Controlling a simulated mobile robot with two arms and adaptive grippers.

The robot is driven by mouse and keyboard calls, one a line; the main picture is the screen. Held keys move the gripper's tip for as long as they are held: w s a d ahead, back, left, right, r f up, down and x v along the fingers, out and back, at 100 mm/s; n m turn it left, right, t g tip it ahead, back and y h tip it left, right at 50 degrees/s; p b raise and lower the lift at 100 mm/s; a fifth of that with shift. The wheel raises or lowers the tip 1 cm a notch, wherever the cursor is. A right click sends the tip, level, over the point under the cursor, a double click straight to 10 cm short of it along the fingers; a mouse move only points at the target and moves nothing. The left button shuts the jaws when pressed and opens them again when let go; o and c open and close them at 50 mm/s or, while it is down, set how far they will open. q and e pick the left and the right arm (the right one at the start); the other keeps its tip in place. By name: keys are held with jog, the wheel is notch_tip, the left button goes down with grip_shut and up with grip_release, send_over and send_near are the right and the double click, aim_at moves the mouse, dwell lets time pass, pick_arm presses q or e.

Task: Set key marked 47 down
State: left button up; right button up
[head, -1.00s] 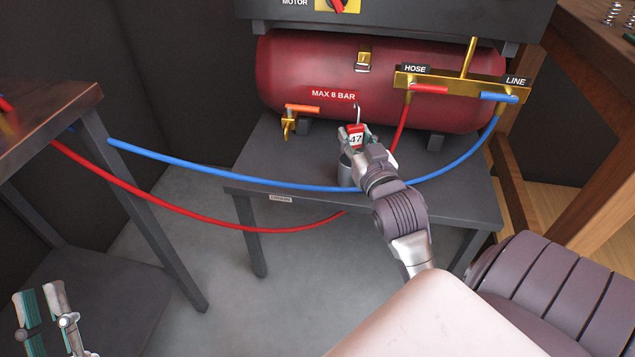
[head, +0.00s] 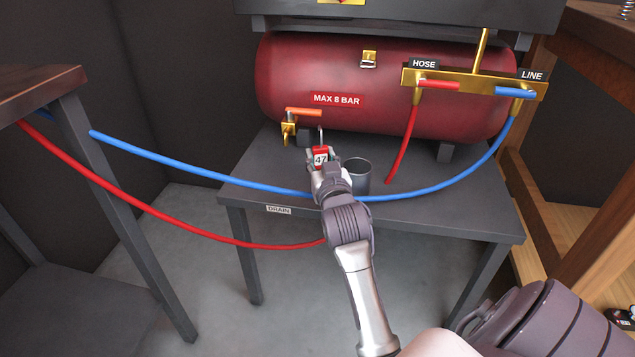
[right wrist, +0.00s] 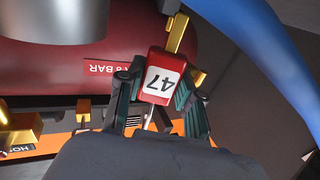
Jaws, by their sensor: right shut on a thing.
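The key marked 47 (head: 320,159) has a red head with a white label and a thin metal shank. My right gripper (head: 321,165) is shut on it, just left of a grey cup (head: 358,174) on the dark bench (head: 460,213). The right wrist view shows the key (right wrist: 162,78) between the fingers of the right gripper (right wrist: 160,92), its number upside down. The key appears to be above the bench top; the exact gap cannot be told. My left gripper is not in view.
A red air tank (head: 385,85) lies behind, with a brass drain valve (head: 288,131) and orange handle near the key. A blue hose (head: 200,171) crosses the bench's front edge by my right arm. A red hose (head: 150,212) hangs below. Bare bench top lies right of the cup.

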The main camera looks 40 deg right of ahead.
jog(key=shift+w+a+f, duration=0.15)
jog(key=shift+w+f, duration=0.1)
jog(key=shift+w, duration=0.1)
jog(key=shift+f+b, duration=0.3)
jog(key=shift+f, duration=0.05)
jog(key=shift+f+b, duration=1.05)
jog(key=shift+f, duration=0.55)
jog(key=shift+f, duration=0.2)
jog(key=o, duration=1)
